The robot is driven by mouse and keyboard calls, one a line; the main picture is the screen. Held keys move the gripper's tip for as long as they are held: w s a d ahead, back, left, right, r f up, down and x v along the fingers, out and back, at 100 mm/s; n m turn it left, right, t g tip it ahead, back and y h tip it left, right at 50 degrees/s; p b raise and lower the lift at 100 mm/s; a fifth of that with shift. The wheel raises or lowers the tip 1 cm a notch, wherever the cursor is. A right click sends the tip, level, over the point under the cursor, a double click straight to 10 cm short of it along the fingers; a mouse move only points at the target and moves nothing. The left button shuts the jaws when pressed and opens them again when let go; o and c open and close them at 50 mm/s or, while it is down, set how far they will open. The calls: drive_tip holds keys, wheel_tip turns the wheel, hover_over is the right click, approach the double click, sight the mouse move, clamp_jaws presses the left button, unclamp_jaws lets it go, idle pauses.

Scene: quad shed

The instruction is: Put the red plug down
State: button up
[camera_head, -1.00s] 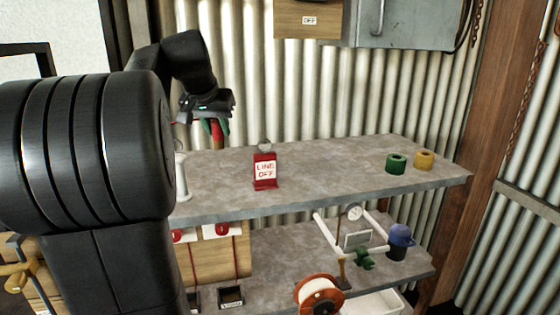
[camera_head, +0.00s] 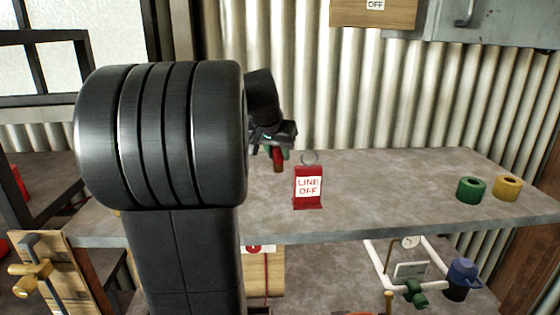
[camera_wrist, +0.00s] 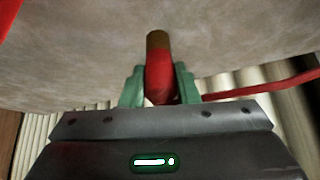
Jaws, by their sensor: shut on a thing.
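The red plug (camera_head: 278,161) is held in my gripper (camera_head: 275,150), above the upper grey shelf in the head view and left of the red "LINE OFF" tag stand. In the wrist view the red plug (camera_wrist: 160,78) sits between the two green fingers of my gripper (camera_wrist: 159,82), which are shut on it. Its brown end points away from the palm toward the shelf surface (camera_wrist: 225,35). A red cable (camera_wrist: 270,88) runs off to the right. I cannot tell whether the plug touches the shelf.
The "LINE OFF" stand (camera_head: 308,187) is close by on the upper shelf (camera_head: 400,190). Shelf between is clear. My arm hides the shelf's left part.

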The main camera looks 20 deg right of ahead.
sight(276, 157)
drive_tip(key=shift+f, duration=1.35)
drive_tip(key=shift+f, duration=0.1)
drive_tip(key=shift+f, duration=0.15)
drive_tip(key=o, duration=1)
